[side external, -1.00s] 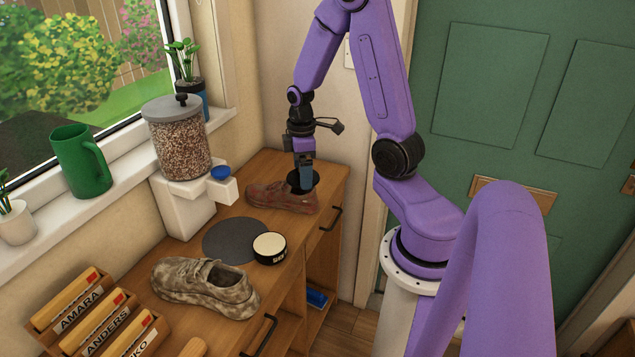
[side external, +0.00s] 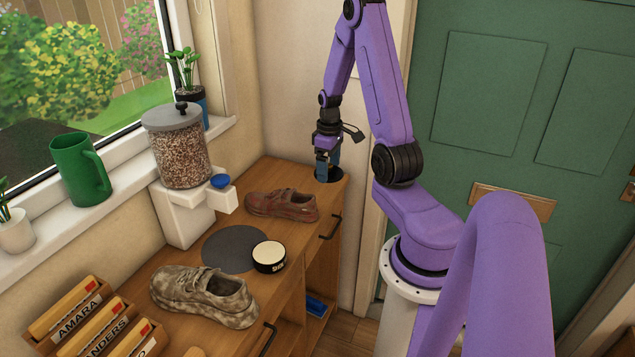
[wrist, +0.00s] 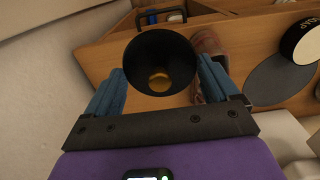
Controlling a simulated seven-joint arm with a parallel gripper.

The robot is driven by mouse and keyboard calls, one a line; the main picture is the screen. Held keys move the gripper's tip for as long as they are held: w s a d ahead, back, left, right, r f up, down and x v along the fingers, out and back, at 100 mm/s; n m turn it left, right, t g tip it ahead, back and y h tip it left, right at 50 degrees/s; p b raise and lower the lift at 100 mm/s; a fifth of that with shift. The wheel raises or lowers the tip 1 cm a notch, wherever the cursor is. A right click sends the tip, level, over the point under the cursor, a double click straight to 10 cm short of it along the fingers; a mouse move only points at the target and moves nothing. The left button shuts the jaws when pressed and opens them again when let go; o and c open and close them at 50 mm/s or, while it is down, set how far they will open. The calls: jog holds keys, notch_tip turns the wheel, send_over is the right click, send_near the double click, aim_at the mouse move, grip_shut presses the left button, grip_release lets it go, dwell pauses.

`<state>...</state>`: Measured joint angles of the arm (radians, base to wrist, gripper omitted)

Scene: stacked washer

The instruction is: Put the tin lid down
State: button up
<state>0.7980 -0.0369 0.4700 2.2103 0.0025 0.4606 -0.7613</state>
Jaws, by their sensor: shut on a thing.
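The tin lid is a round black piece (side external: 329,177) at the far right corner of the wooden cabinet top (side external: 215,312). My gripper (side external: 327,168) points down with its blue fingers shut on the lid. In the wrist view the lid (wrist: 158,50) sits between the two fingers (wrist: 162,84), with a gold-coloured spot on it. I cannot tell whether the lid touches the wood or hangs just above it. The open tin (side external: 269,257), black with a cream top, stands at the edge of a dark grey round mat (side external: 234,247); it also shows in the wrist view (wrist: 304,42).
A reddish-brown shoe (side external: 282,206) lies left of my gripper. A mottled beige shoe (side external: 204,293) is nearer the front. A jar dispenser (side external: 180,150) with a blue knob stands against the wall. A wooden file rack (side external: 85,320) is at the front left. A green door (side external: 490,100) is behind.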

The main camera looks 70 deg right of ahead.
jog(key=shift+w+d+f, duration=0.45)
jog(key=shift+w+d, duration=0.15)
jog(key=shift+w, duration=0.05)
jog(key=shift+w+d+f, duration=0.4)
jog(key=shift+w+d, duration=0.2)
send_over(318, 189)
notch_tip(318, 189, down, 6)
jog(key=shift+a+r, duration=0.15)
jog(key=shift+r, duration=0.05)
jog(key=shift+f, duration=1.6)
jog(key=shift+f, duration=0.1)
jog(key=o, duration=0.8)
